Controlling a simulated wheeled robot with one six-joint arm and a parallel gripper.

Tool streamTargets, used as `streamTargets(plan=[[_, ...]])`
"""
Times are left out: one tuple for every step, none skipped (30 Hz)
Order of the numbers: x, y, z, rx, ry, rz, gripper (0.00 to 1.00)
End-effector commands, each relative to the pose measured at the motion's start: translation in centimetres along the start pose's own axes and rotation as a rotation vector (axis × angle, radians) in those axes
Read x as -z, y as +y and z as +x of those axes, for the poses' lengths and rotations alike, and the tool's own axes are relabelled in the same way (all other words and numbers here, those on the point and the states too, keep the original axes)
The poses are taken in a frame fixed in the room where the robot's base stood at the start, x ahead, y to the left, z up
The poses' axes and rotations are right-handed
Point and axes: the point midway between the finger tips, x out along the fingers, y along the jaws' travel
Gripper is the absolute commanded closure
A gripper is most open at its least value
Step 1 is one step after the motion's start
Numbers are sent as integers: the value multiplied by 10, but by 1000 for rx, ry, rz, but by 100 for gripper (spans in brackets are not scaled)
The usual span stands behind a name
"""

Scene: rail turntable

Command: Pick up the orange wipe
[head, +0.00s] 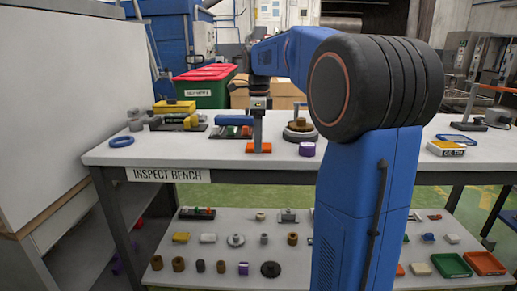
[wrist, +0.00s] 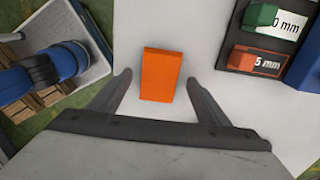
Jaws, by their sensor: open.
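The orange wipe (head: 258,148) is a small flat rectangle lying near the front edge of the white bench top in the head view. In the wrist view the wipe (wrist: 161,75) lies ahead of and between my two fingers, with white surface showing on both sides. My gripper (wrist: 159,79) is open and empty, its fingertips apart from the wipe to left and right. In the head view my gripper (head: 258,136) points down just above the wipe; the remaining height is hard to tell.
A dark tray (wrist: 238,60) with green and orange labelled blocks lies close at the right in the wrist view. A purple cylinder (head: 307,149) and a round turntable-like piece (head: 300,135) stand right of the wipe in the head view.

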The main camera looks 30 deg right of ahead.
Motion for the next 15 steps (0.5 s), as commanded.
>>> streamTargets(plan=[[0, 0, 4, 0, 0, 0, 30], [0, 0, 5, 1, 0, 0, 30], [0, 0, 6, 1, 0, 0, 30], [0, 0, 7, 1, 0, 0, 30], [0, 0, 7, 1, 0, 0, 30], [0, 0, 7, 1, -1, 0, 30], [0, 0, 7, 1, -1, 0, 30], [0, 0, 7, 1, -1, 0, 30], [0, 0, 7, 1, -1, 0, 30], [0, 0, 7, 1, -1, 0, 30], [0, 0, 7, 1, 0, 0, 37], [0, 0, 7, 1, 0, 0, 46], [0, 0, 7, 1, 0, 0, 54], [0, 0, 7, 1, 0, 0, 61], [0, 0, 7, 1, 0, 0, 70]])
